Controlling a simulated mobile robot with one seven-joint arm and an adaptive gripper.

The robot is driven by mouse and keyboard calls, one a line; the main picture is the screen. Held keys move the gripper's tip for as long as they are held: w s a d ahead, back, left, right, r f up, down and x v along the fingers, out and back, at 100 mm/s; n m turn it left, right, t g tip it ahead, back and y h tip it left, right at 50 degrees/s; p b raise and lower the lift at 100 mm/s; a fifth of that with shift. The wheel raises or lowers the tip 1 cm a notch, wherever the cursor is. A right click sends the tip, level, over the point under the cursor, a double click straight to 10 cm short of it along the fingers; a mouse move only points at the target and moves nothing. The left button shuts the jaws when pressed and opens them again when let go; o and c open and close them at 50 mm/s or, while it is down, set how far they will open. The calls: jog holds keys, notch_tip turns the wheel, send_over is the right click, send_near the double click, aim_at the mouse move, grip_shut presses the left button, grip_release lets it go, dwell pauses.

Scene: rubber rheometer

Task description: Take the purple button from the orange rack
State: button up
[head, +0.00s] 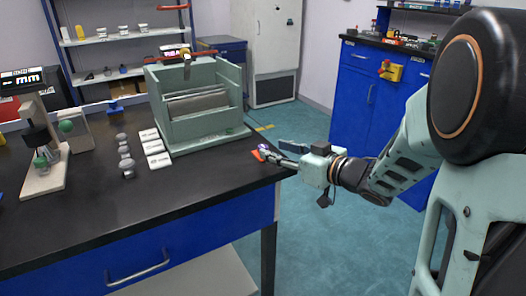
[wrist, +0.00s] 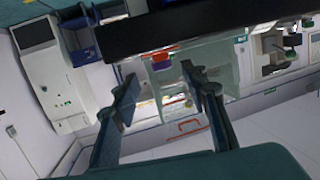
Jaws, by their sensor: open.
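The orange rack (head: 257,155) is small and lies near the right end of the black bench top. A small purple spot (head: 264,147), likely the purple button, shows at the rack, right by my fingertips. My gripper (head: 272,155) reaches in from the right at the bench edge, its fingers pointing left at the rack. In the wrist view, my gripper (wrist: 163,78) is open, with an orange patch, likely the rack (wrist: 165,53), just beyond and between the fingertips.
A green open-topped box (head: 200,125) stands behind the rack on the bench. White blocks (head: 153,148) and grey knobs (head: 125,155) lie to its left, and a microscope-like stand (head: 45,160) is farther left. The bench top (head: 190,190) in front is clear.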

aim_at(264, 147)
jog(key=b+x, duration=0.1)
jog(key=x, duration=0.1)
jog(key=b+x, duration=0.1)
jog(key=x, duration=0.2)
jog(key=shift+s+a+f, duration=0.15)
jog(key=shift+f, duration=0.1)
jog(key=shift+w+a, duration=0.2)
jog(key=shift+a, duration=0.05)
jog(key=shift+r, duration=0.1)
jog(key=shift+c, duration=0.5)
jog(key=c, duration=0.9)
